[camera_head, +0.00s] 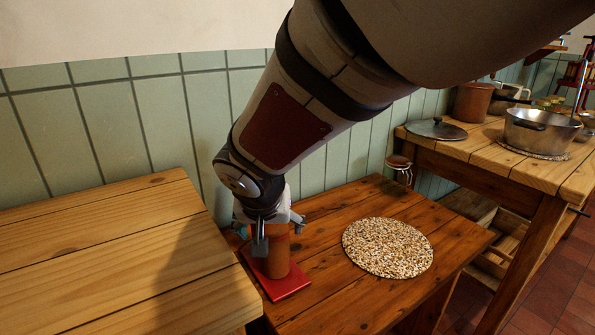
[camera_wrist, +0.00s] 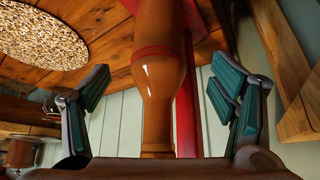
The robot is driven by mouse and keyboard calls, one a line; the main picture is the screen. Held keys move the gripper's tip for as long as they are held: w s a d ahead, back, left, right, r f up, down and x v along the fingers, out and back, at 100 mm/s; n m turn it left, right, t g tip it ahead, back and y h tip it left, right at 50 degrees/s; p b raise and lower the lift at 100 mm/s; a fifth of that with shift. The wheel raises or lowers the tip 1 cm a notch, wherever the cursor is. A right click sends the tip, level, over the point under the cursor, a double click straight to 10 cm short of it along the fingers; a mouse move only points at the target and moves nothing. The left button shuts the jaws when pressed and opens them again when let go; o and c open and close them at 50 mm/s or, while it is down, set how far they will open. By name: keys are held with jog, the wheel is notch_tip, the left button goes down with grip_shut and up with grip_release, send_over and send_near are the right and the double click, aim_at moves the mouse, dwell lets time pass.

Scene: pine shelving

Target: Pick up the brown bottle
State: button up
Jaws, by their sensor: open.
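The brown bottle (camera_head: 277,258) stands upright on a flat red board (camera_head: 290,287) on the low dark wooden table. Its upper part is hidden by my gripper (camera_head: 277,232), which comes down over it from above. In the wrist view the bottle (camera_wrist: 158,75) lies between the two fingers of my gripper (camera_wrist: 158,85), its neck towards the palm. The fingers are spread, with a visible gap on each side of the bottle.
A round speckled mat (camera_head: 388,248) lies right of the bottle on the same table. A clip-top jar (camera_head: 399,170) stands at the back. A higher pine table (camera_head: 120,265) is close on the left. Another table holds a steel pot (camera_head: 540,131) and a lid (camera_head: 436,129).

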aim_at(273, 235)
jog(key=shift+b+x, duration=1)
jog(key=shift+x, duration=2.05)
jog(key=shift+d, duration=0.1)
jog(key=c, duration=1.7)
grip_shut()
jog(key=shift+r, duration=0.1)
